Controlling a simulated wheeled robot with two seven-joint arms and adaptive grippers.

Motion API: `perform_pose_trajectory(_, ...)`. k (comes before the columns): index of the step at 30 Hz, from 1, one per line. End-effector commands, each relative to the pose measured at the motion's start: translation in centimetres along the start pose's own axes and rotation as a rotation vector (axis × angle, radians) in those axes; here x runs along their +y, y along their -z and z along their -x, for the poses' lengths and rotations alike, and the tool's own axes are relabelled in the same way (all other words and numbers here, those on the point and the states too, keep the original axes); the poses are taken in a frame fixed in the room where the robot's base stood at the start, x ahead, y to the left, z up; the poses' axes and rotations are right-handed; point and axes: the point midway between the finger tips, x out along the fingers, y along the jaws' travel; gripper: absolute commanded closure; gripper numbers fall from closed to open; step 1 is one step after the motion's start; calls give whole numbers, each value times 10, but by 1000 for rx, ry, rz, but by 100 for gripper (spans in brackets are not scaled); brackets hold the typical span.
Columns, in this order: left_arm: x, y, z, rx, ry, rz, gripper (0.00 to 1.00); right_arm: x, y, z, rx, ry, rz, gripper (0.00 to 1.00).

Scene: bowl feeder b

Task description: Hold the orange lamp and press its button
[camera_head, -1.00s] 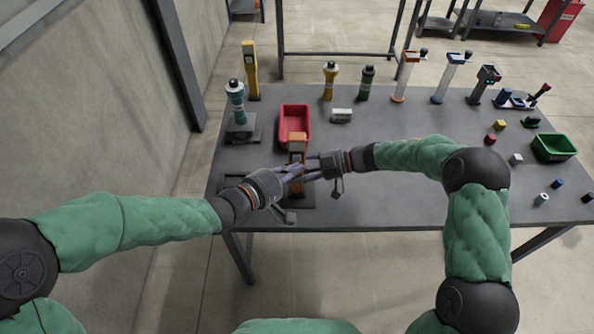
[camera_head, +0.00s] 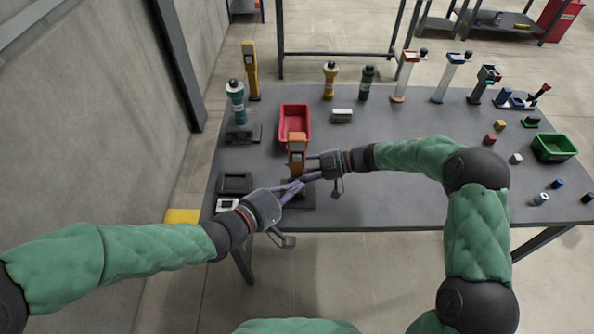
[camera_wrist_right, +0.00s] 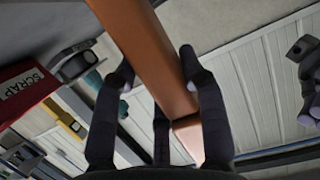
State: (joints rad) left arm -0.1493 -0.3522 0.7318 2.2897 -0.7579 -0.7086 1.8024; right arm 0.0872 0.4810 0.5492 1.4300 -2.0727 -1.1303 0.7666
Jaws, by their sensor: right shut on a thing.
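The orange lamp (camera_head: 297,146) stands upright near the front edge of the table, in front of the red bin. My right gripper (camera_head: 306,174) comes from the right and is shut on the lamp's body. In the right wrist view the orange body (camera_wrist_right: 150,50) runs between my right gripper's fingers (camera_wrist_right: 157,68). My left gripper (camera_head: 298,188) is low at the lamp's front left, its fingers close to the lamp's lower part. I cannot tell whether they touch it or how far they are apart. The lamp's button cannot be made out.
A red bin (camera_head: 282,122) marked SCRAP stands behind the lamp. A teal lamp (camera_head: 235,100) and a yellow post (camera_head: 250,72) are at the back left. A dark tray (camera_head: 234,175) and a white item (camera_head: 227,204) lie left.

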Motion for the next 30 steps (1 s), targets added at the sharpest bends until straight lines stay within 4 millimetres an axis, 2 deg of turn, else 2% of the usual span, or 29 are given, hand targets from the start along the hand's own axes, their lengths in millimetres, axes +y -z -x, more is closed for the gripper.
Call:
perform_pose_trajectory(11, -2, -4, 5, 0, -1, -1, 100, 0, 0, 0, 0, 1, -1, 100)
perform_pose_trajectory(12, -2, -4, 5, 0, -1, -1, 100, 0, 0, 0, 0, 0, -1, 47)
perform_pose_trajectory(14, -2, -4, 5, 0, -1, -1, 100, 0, 0, 0, 0, 0, -1, 30)
perform_pose_trajectory(25, -2, -4, 4, 0, -1, -1, 100, 0, 0, 2, 0, 0, 0, 30)
perform_pose_trajectory(30, -2, -4, 4, 0, -1, -1, 100, 1, 0, 18, 0, -4, 0, 30)
